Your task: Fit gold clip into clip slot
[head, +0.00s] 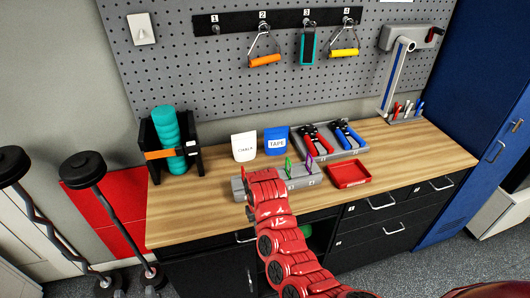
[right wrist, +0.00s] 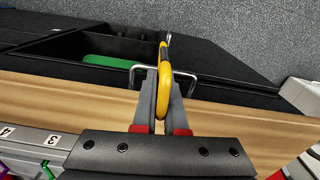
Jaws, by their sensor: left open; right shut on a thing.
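The gold clip (right wrist: 163,90), a yellow-gold ring-like clip, is between the fingers of my right gripper (right wrist: 162,112) in the right wrist view. It is seen edge-on, above the counter's front edge. The grey slot rack (right wrist: 22,145) lies at lower left there, with labels 3 and 4 showing. In the head view the rack (head: 304,180) holds a green clip (head: 289,165) and a purple clip (head: 309,165). A red arm of mine covers its left part and hides my right gripper and the gold clip. I cannot make out my left gripper.
A red tray (head: 348,174) stands right of the rack. Behind are a white chalk box (head: 244,147), a blue tape box (head: 276,139) and a grey tray (head: 348,154) with pliers. A black holder with a teal roll (head: 166,130) stands left. The counter's left front (head: 190,220) is clear.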

